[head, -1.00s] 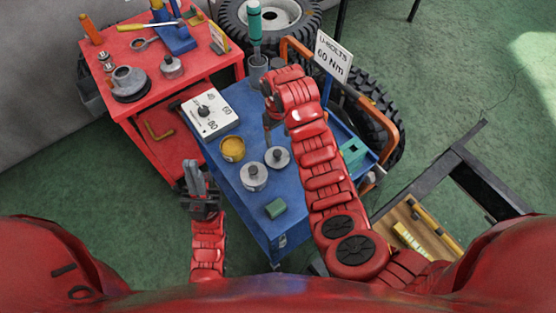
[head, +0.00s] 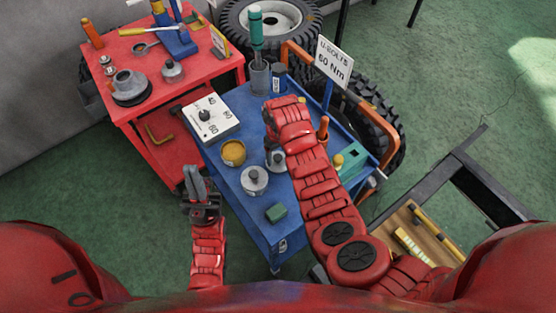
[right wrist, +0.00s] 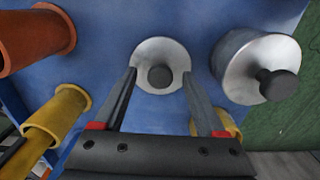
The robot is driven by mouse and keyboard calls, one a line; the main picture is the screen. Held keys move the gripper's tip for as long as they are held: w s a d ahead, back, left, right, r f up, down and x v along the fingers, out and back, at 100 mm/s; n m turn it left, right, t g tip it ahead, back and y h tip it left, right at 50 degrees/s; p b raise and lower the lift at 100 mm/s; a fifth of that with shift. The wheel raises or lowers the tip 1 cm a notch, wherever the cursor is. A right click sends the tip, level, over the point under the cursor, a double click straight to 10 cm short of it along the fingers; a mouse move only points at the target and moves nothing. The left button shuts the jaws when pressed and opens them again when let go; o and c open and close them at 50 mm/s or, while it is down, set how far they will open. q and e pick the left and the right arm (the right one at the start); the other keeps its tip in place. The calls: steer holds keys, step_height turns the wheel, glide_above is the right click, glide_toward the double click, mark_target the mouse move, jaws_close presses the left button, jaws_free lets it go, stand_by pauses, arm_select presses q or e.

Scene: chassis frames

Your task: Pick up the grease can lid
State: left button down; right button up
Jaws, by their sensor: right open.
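A round metal lid with a dark knob (right wrist: 160,51) lies in the middle of the right wrist view. In the head view this lid (head: 276,160) is partly hidden by my right arm. My right gripper (right wrist: 160,76) is open, its fingers to either side of the knob, with nothing held. I cannot tell how high the fingertips are above the lid. The grease can (head: 233,151), open with yellow contents, stands to the left of the lid. My left gripper (head: 199,180) is beside the blue cart's left edge; its finger gap is unclear.
A similar knobbed metal lid on a can (head: 254,180) stands close by, also in the right wrist view (right wrist: 255,68).

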jaws_close()
stand_by(0.5)
